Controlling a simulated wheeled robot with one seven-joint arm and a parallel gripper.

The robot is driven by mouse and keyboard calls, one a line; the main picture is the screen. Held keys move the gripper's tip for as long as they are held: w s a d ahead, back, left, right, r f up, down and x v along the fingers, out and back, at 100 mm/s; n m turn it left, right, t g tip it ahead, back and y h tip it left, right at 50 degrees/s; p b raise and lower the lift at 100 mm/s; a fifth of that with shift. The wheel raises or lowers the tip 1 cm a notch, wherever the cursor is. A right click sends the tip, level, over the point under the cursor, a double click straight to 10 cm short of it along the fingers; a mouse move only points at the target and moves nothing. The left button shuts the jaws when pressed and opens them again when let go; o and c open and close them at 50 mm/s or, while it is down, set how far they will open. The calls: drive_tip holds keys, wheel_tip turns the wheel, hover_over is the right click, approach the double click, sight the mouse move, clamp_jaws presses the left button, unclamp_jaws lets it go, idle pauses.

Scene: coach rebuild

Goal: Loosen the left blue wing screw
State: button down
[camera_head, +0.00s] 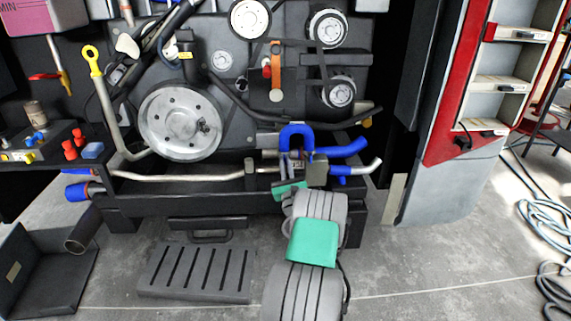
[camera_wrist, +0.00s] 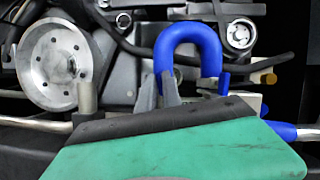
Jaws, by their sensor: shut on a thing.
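A thick blue U-shaped hose (camera_head: 297,130) stands over a small bracket low on the engine front; it also shows in the wrist view (camera_wrist: 186,35). My gripper (camera_wrist: 164,90) has its two grey fingers close together at the foot of the hose's left leg. It is shut on what appears to be the left blue wing screw, which the fingers hide. A small blue piece (camera_wrist: 224,82), perhaps the other wing screw, shows right of the hose's right leg. In the head view my green-and-grey arm comes up from below and covers the fingertips.
A large silver pulley (camera_head: 180,122) is to the left. A pale pipe (camera_head: 200,174) runs toward the bracket. A blue hose (camera_head: 343,149) and a blue-and-silver elbow pipe (camera_head: 360,168) are close on the right. A slotted dark step (camera_head: 197,272) lies on the floor.

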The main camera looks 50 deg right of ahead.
drive_tip(key=shift+n, duration=0.4)
drive_tip(key=n+y, duration=0.2)
drive_tip(key=n, duration=0.5)
drive_tip(key=n+g+y, duration=0.1)
drive_tip(key=n+y, duration=0.2)
drive_tip(key=n, duration=0.4)
drive_tip(key=n+y, duration=0.3)
drive_tip(key=n, duration=0.5)
drive_tip(key=shift+s+r+g, duration=0.1)
drive_tip(key=shift+r+g, duration=0.2)
drive_tip(key=shift+g, duration=0.1)
drive_tip(key=n+g, duration=0.1)
drive_tip(key=n, duration=0.1)
drive_tip(key=shift+n+g, duration=0.3)
drive_tip(key=shift+n, duration=0.1)
drive_tip(key=shift+f+n+g+h+b, duration=0.1)
drive_tip(key=shift+n+g+h+b, duration=0.6)
drive_tip(key=shift+n, duration=0.7)
drive_tip(key=shift+n+g+h+b, duration=0.35)
drive_tip(key=shift+n+g, duration=0.55)
drive_tip(key=shift+n, duration=0.5)
